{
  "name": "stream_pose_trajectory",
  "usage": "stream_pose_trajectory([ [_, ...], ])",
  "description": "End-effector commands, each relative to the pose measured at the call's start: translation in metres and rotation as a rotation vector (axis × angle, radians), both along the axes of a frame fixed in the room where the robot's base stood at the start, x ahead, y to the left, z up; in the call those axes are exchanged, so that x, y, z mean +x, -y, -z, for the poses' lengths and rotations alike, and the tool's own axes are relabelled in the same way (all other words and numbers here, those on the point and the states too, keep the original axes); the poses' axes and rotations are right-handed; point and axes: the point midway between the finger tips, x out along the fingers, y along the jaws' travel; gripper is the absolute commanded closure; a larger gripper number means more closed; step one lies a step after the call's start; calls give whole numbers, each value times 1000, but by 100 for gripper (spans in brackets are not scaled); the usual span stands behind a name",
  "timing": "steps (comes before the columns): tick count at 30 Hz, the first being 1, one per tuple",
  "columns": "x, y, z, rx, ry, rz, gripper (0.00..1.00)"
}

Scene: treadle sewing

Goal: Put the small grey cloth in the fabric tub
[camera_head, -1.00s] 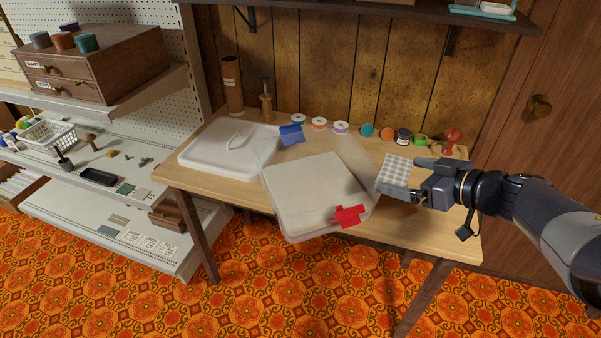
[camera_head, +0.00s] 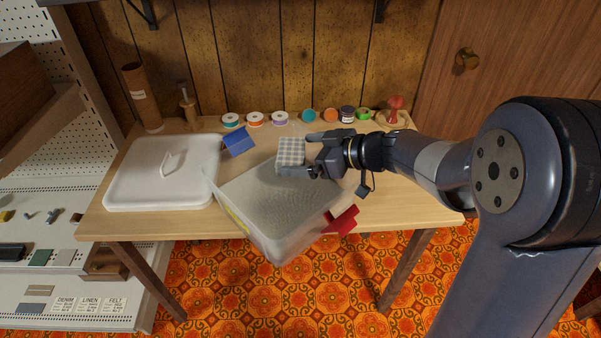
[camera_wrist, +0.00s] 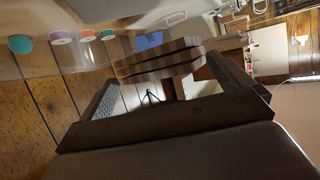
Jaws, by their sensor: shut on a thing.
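The small grey cloth (camera_head: 291,151) is a folded, pale grey checked pad. My gripper (camera_head: 311,156) is shut on its right edge and holds it up, roughly level. The cloth also shows between the fingers in the wrist view (camera_wrist: 160,62). The fabric tub appears to be the translucent box (camera_head: 262,222) at the table's front edge, with a blue clip (camera_head: 238,141) behind it and a red clip (camera_head: 342,220) at its front right. In the head view the cloth overlaps the tub's back right part; its height above the tub is hard to tell.
A white lid with a handle (camera_head: 140,190) lies on the table (camera_head: 410,207) left of the tub. Several thread spools (camera_head: 255,119) and a red pincushion-like object (camera_head: 395,104) line the back. A brown tube (camera_head: 140,98) stands back left. Shelves are further left.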

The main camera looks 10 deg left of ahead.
Motion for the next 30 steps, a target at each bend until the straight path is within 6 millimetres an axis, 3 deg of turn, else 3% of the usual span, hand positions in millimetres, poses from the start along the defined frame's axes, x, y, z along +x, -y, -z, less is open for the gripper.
stream_pose_trajectory([
  [4, 0, 0, 29, -1, -5, 1, 24],
  [9, 0, 0, 47, 0, -3, 1, 24],
  [19, 0, 0, 47, 0, -1, 0, 24],
  [30, -1, 0, 62, -4, -6, 0, 24],
])
